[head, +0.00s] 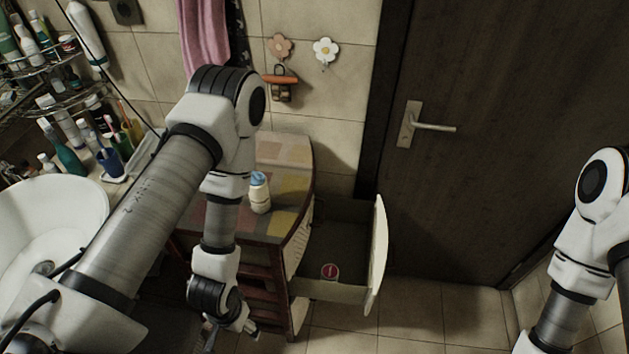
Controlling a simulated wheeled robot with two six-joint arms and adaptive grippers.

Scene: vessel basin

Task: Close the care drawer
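The care drawer (378,257) is pulled out from the right side of a small cabinet (285,232), with its pale front facing right.
A bottle with a blue cap (259,192) stands on the cabinet top. A white basin (52,222) and shelves of toiletries (45,50) are at the left. A dark door (480,150) with a handle is behind the drawer. Tiled floor (420,315) is clear right of the drawer.

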